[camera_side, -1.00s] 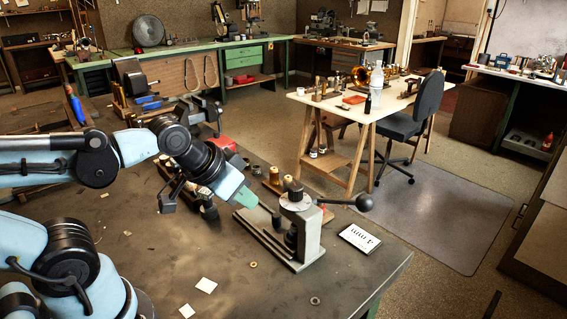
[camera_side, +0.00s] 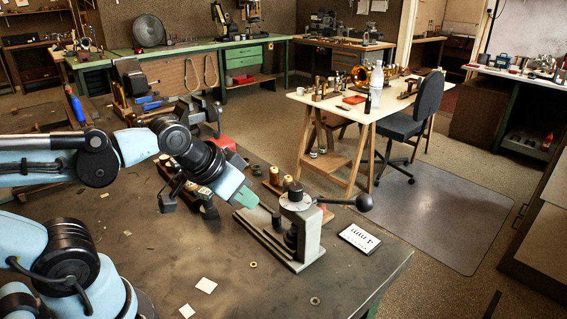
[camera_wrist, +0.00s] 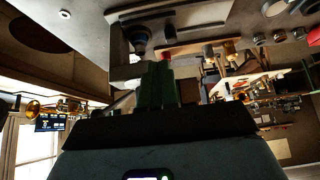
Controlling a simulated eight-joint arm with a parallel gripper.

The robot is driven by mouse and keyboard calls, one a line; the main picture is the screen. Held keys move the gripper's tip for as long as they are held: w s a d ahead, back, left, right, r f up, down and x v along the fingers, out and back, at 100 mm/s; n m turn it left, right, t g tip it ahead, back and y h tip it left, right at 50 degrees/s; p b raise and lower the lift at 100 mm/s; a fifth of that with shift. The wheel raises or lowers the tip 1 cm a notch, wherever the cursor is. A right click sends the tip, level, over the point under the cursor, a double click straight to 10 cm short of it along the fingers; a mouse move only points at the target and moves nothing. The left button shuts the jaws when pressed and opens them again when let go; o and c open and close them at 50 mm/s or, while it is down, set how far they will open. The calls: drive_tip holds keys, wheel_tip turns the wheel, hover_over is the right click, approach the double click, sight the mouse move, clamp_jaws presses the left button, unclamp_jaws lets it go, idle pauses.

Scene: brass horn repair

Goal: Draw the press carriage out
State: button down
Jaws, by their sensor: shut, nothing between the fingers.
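The grey bench press (camera_side: 308,232) stands near the right end of the dark workbench, with a black-knobbed lever (camera_side: 364,202) pointing right. Its long low bed (camera_side: 265,237) reaches left from the upright frame, and a small dark peg (camera_side: 277,221) stands on it. I cannot clearly tell the carriage from the bed. My gripper (camera_side: 247,198) is shut and empty, with its green fingertips close above the left end of the bed. I cannot tell whether they touch it. In the wrist view the shut fingers (camera_wrist: 158,85) overlap part of the press (camera_wrist: 122,50) and hide it.
A card with dark print (camera_side: 360,238) lies right of the press. Brass cylinders (camera_side: 274,176) stand behind it. Two pale paper squares (camera_side: 206,285), a brass ring (camera_side: 253,264) and a washer (camera_side: 315,300) lie in front. The front middle of the bench is mostly clear.

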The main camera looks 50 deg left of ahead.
idle(0.3)
drive_tip(key=c, duration=1.5)
unclamp_jaws()
drive_tip(key=shift+w, duration=0.1)
drive_tip(key=shift+o, duration=1.1)
drive_tip(key=shift+w+a+r+g, duration=0.1)
drive_tip(key=shift+w+r+g, duration=0.1)
drive_tip(key=shift+r+g, duration=0.1)
drive_tip(key=o, duration=0.3)
drive_tip(key=w+a+r+n+g, duration=0.1)
drive_tip(key=w+r+n+g, duration=0.1)
drive_tip(key=w+n+g, duration=0.2)
drive_tip(key=shift+w+a+r+n+g+h, duration=0.3)
drive_tip(key=shift+w+a+r+h, duration=0.1)
drive_tip(key=shift+w, duration=0.5)
drive_tip(key=n+g+h, duration=0.2)
drive_tip(key=n+g, duration=0.2)
hover_over(277, 214)
drive_tip(key=w+a, duration=0.3)
drive_tip(key=f, duration=0.1)
drive_tip(key=shift+f+g, duration=0.6)
drive_tip(key=shift+f, duration=0.2)
drive_tip(key=x, duration=1.1)
drive_tip(key=shift+d+f, duration=0.1)
drive_tip(key=shift+f, duration=0.2)
clamp_jaws()
